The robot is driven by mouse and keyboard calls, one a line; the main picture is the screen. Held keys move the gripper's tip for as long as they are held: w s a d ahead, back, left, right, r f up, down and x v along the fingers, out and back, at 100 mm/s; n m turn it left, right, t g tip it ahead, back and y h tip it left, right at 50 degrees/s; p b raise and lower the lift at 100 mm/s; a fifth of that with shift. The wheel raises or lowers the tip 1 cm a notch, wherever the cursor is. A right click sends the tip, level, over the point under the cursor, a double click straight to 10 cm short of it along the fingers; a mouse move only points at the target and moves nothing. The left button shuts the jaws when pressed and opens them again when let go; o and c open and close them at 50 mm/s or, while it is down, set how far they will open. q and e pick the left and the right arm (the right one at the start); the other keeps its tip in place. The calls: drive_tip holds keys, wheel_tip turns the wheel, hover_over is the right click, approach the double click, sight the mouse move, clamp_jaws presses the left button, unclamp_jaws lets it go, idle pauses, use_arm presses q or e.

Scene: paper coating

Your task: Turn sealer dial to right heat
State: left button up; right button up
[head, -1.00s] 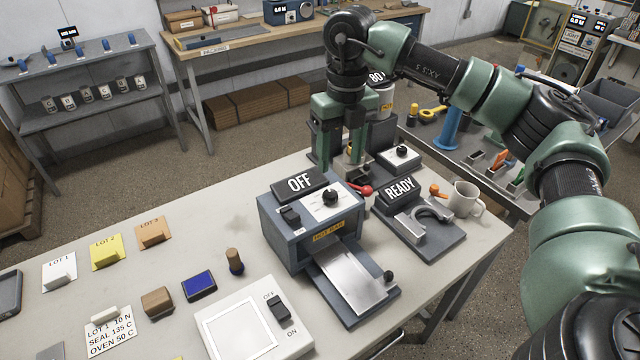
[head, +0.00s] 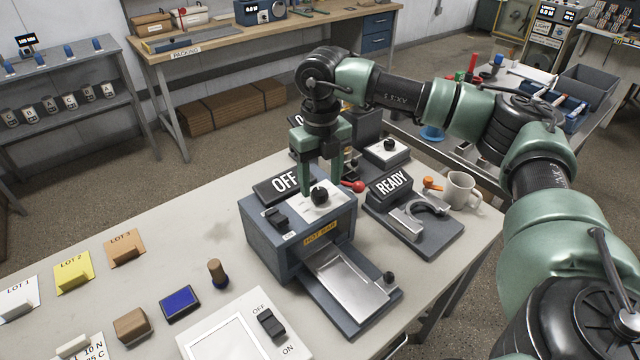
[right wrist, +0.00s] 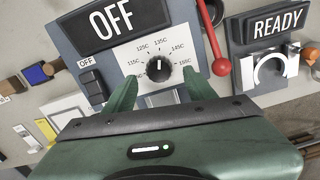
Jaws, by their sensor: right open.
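The heat sealer (head: 270,245) is a blue-grey box on the bench, with a sign reading OFF and a "HOT BAR" label. Its black dial (head: 320,196) sits on a white plate on top. In the right wrist view the dial (right wrist: 158,69) is ringed by temperature marks from 115C upward; its white pointer line points up, near 135C. My right gripper (head: 321,178) is open just above the dial, fingers pointing down. In the right wrist view its fingers (right wrist: 157,90) straddle the dial's near side without visible contact. My left gripper is out of view.
A READY device (head: 415,215) and a white mug (head: 461,192) stand right of the sealer. A red-knobbed lever (head: 355,186) is close to the gripper. A lot card (head: 85,350) is cut off at lower left.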

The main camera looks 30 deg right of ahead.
drive_tip(key=shift+w+f, duration=0.2)
drive_tip(key=shift+f, duration=1.1)
drive_tip(key=shift+s, duration=0.1)
clamp_jaws()
drive_tip(key=shift+n, duration=0.3)
drive_tip(key=n+b, duration=0.1)
drive_tip(key=n, duration=0.1)
drive_tip(key=shift+f+n+b, duration=0.1)
drive_tip(key=shift+n+b, duration=0.2)
drive_tip(key=shift+n, duration=0.1)
drive_tip(key=shift+n+b, duration=0.85)
drive_tip(key=shift+n, duration=1.25)
